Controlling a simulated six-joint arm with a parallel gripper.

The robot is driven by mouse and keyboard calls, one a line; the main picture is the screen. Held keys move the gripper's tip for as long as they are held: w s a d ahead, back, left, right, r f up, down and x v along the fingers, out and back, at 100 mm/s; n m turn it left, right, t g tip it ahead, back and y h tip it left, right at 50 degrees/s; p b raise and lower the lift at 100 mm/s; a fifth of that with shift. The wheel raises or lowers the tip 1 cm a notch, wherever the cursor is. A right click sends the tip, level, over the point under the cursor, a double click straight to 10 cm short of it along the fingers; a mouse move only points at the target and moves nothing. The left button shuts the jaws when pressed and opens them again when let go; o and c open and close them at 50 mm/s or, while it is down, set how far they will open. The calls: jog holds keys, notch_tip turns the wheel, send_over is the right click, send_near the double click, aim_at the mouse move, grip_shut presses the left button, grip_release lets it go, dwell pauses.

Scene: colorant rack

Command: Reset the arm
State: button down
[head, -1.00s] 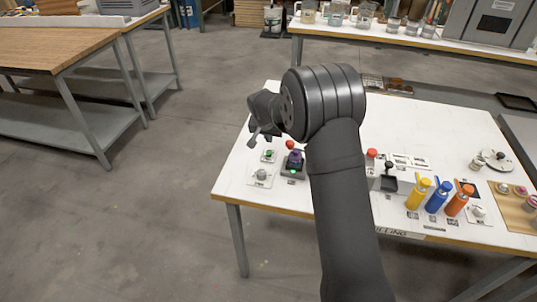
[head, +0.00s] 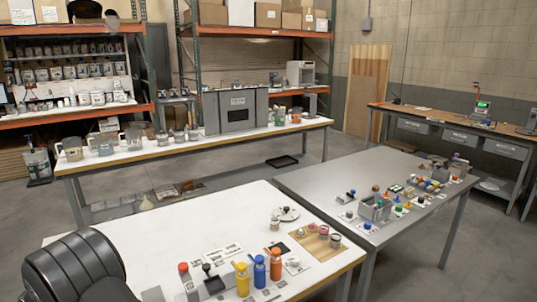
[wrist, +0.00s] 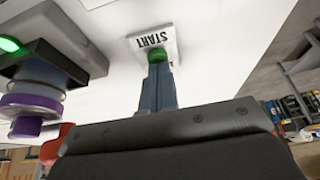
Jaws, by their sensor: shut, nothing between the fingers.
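My gripper (wrist: 158,72) shows in the wrist view with its two dark fingers together and nothing between them. Their tips point at a green button (wrist: 157,54) on a white plate marked START (wrist: 152,38); I cannot tell whether they touch it. In the head view only part of my arm shows at the bottom left, and my gripper is out of the picture.
A dark device (wrist: 50,62) with a purple ring stands close beside the fingers. On the white table (head: 150,222) are yellow (head: 242,280), blue (head: 259,272) and orange (head: 276,264) bottles. A grey table (head: 310,185) holds small items.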

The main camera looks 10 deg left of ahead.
notch_tip(320, 180, up, 5)
jog(key=shift+f, duration=0.45)
notch_tip(320, 180, down, 4)
jog(key=shift+r, duration=0.2)
notch_tip(320, 180, up, 5)
jog(key=shift+r, duration=0.15)
jog(key=shift+w+d+r+n, duration=0.1)
jog(key=shift+w+d+n, duration=0.1)
jog(key=shift+w+n, duration=0.2)
jog(key=w+d+r+n+g, duration=0.2)
jog(key=r+n+g, duration=0.1)
jog(key=n, duration=0.5)
jog(key=w+d+r+n+g, duration=0.2)
jog(key=r+n, duration=0.4)
jog(key=n, duration=0.3)
jog(key=shift+w+d+g, duration=0.35)
jog(key=shift+w+g, duration=0.1)
jog(key=shift+g, duration=0.25)
